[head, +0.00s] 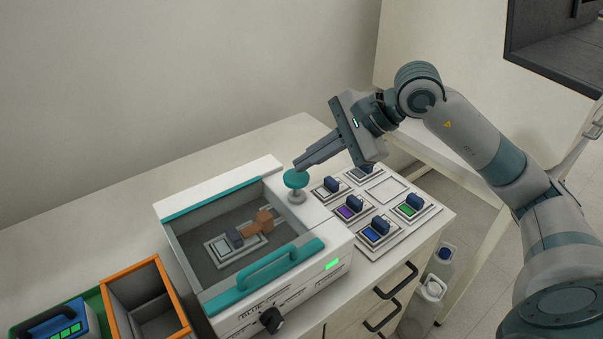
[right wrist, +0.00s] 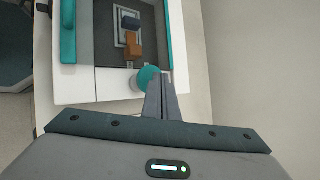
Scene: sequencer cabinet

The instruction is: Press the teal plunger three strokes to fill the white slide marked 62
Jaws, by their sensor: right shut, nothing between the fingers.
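The teal plunger (head: 296,179) stands on a pale stem on the right part of the white machine's top. My right gripper (head: 299,164) is shut and empty, with its fingertips just above the plunger's cap; I cannot tell whether they touch it. In the right wrist view the plunger cap (right wrist: 148,76) shows beside my fingertips, partly hidden by them. A slide (head: 236,247) with a dark grip lies inside the machine's open chamber, next to an orange-brown block (head: 264,221). Its mark is too small to read. My left gripper is not in view.
The white machine (head: 345,245) has a teal handle (head: 265,275), a black knob (head: 271,320) and a lit green display (head: 332,264). Several slides with coloured windows, such as a purple one (head: 347,211), lie at its right. An orange-rimmed bin (head: 182,315) and a blue case (head: 50,325) stand at left.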

